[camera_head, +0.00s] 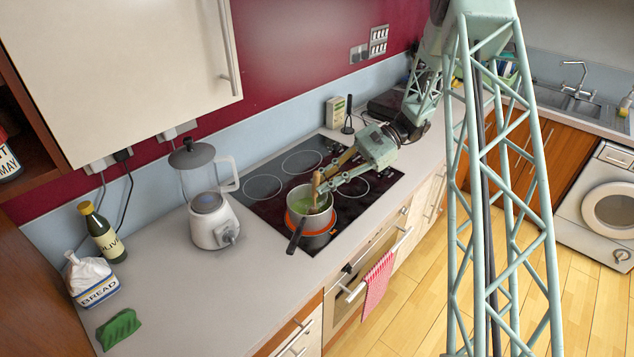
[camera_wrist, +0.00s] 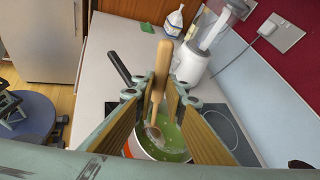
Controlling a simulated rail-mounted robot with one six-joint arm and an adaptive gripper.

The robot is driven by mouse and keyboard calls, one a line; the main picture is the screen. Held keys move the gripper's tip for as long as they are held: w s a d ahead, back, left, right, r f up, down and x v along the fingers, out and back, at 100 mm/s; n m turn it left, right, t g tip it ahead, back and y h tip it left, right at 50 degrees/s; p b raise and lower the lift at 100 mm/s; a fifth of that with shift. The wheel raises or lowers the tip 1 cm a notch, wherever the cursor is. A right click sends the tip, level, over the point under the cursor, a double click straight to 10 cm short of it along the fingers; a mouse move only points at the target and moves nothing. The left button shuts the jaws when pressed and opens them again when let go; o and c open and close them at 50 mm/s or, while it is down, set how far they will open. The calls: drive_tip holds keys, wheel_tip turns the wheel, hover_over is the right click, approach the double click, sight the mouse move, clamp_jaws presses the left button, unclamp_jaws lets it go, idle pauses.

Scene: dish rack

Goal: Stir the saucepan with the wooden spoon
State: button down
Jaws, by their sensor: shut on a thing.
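The saucepan (camera_head: 311,219) stands on the front part of the black hob, on a red-orange glowing ring, with its dark handle pointing to the front left. It holds a green liquid, which also shows in the wrist view (camera_wrist: 173,142). My gripper (camera_head: 324,187) is above the pan, shut on the wooden spoon (camera_wrist: 162,72). The spoon stands near upright between the fingers. In the wrist view its lower end reaches down into the pan at the green liquid. How deep the tip sits is hard to tell.
A blender (camera_head: 209,215) stands left of the hob (camera_head: 262,212). A red towel (camera_head: 377,284) hangs on the oven handle. The counter between blender and front edge is clear.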

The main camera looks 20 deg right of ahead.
drive_tip(key=shift+w, duration=1.5)
idle(0.3)
drive_tip(key=shift+w, duration=0.1)
idle(0.4)
drive_tip(key=shift+w, duration=1.25)
drive_tip(key=shift+a, duration=0.15)
